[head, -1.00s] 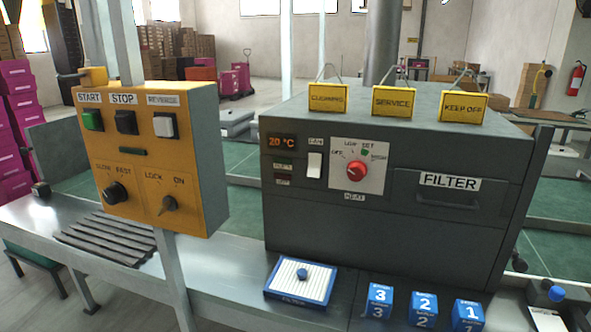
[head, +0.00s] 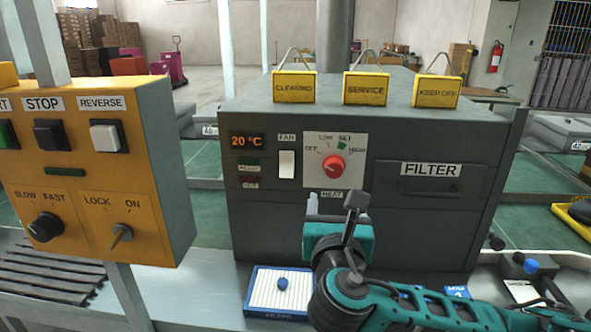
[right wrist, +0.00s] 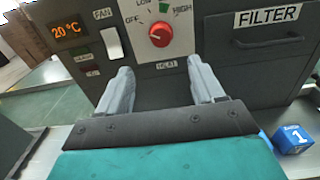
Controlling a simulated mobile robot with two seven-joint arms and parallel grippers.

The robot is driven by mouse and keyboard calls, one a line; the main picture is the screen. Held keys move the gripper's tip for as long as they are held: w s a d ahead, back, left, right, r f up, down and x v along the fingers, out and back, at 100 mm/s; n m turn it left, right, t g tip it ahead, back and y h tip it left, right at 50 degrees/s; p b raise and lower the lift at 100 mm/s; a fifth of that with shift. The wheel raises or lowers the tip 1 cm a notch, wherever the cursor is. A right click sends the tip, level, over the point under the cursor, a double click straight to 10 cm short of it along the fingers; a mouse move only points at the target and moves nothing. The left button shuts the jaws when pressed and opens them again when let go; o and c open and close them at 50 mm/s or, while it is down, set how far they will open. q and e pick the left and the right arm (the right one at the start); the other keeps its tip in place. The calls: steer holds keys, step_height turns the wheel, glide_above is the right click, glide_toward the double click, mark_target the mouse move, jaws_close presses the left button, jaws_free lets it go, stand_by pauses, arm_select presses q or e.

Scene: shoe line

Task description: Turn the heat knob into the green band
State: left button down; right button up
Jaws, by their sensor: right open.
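The red heat knob (head: 333,165) sits on a white dial plate marked OFF, LOW, SET and HIGH, on the dark grey heater box. The green band (head: 343,144) is a small patch by SET, above and slightly right of the knob. The knob's pointer is too small to read surely. My right gripper (head: 328,203) is open and empty, below the knob and apart from it. In the right wrist view the knob (right wrist: 160,34) shows beyond and between the spread fingers (right wrist: 160,78). My left gripper is not in view.
The display (head: 247,141) reads 20 °C, beside a white FAN switch (head: 286,164). A yellow control box (head: 90,165) stands at left. Yellow tags, including SERVICE (head: 366,88), stand on top of the heater. A blue-framed filter (head: 258,293) lies on the bench below.

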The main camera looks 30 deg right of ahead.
mark_target(334, 170)
steer(key=x, duration=1.2)
steer(key=shift+w+d+r+b, duration=0.1)
steer(key=shift+w+d+b, duration=0.15)
steer(key=shift+d+b, duration=0.05)
steer(key=c, duration=1)
